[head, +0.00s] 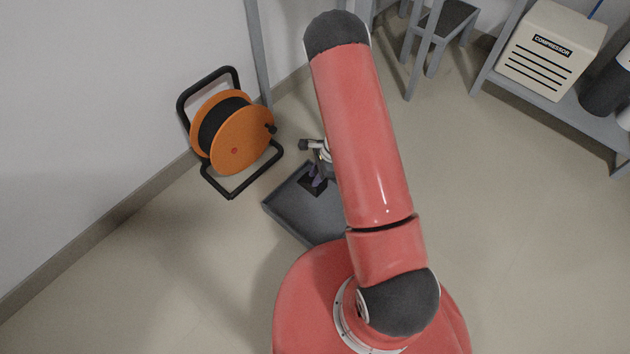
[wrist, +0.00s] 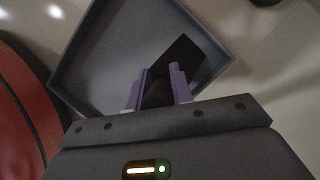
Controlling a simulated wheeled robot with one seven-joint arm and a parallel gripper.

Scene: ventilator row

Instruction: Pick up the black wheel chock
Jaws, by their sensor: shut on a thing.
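The black wheel chock (wrist: 183,57) is between the purple fingers of my gripper (wrist: 160,72) in the wrist view. My gripper is shut on it. The chock's far end sticks out past the fingertips, over the grey tray (wrist: 88,60), near one of its corners. In the head view the chock (head: 309,187) shows as a small dark shape by my gripper (head: 318,176), partly hidden by my red arm. I cannot tell whether the chock touches the tray floor.
An orange cable reel (head: 238,135) on a black frame stands left of the tray, near the wall. A shelf at the upper right holds a cream compressor (head: 550,52) and dark cylinders. A grey stool (head: 443,22) stands at the back. The floor at right is clear.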

